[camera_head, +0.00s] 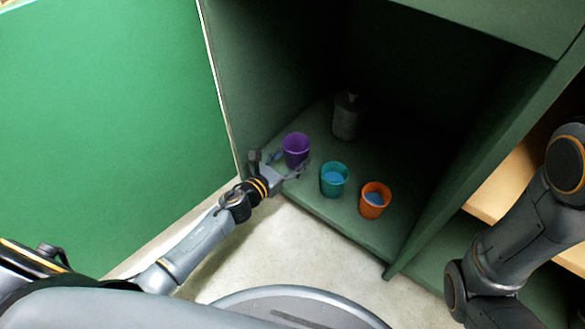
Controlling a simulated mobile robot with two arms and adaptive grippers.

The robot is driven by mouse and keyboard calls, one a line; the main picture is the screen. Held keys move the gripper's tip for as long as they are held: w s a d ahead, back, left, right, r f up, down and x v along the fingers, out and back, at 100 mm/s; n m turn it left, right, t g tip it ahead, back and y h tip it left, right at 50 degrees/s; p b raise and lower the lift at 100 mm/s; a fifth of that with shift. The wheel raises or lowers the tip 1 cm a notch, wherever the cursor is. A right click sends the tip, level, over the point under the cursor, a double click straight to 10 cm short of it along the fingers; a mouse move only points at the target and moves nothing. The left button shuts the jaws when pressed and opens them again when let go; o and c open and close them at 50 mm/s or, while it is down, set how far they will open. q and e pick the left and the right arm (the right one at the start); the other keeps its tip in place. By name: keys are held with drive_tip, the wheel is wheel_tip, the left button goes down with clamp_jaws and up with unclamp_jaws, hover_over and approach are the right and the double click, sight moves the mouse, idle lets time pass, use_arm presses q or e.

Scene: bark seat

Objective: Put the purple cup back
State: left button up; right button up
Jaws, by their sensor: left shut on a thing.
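The purple cup (296,148) is upright at the left front of the green cabinet's floor. My left gripper (284,163) reaches in from the left and is shut on the purple cup, with its fingers around the cup's lower part. I cannot tell whether the cup's base touches the cabinet floor (330,222). My right arm (510,245) is at the right edge, and its gripper is not in view.
A teal cup (334,179) and an orange cup (375,200) stand right of the purple cup. A grey canister (348,115) stands behind them in shadow. The green door (110,120) is open at left. A divider (480,150) bounds the cabinet at right.

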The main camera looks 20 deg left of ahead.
sight(292, 166)
use_arm(q)
drive_tip(key=shift+w+f+b, duration=0.2)
drive_tip(key=shift+f+b, duration=1.25)
drive_tip(key=shift+f, duration=0.25)
drive_tip(key=shift+f, duration=0.1)
drive_tip(key=shift+f, duration=0.15)
drive_tip(key=o, duration=1.4)
drive_tip(key=shift+s+a+r, duration=0.1)
drive_tip(key=shift+s+r, duration=0.1)
drive_tip(key=shift+r, duration=0.05)
drive_tip(key=v, duration=1.1)
drive_tip(key=shift+s+a+p, duration=0.1)
drive_tip(key=shift+s+p, duration=0.2)
drive_tip(key=shift+p, duration=0.05)
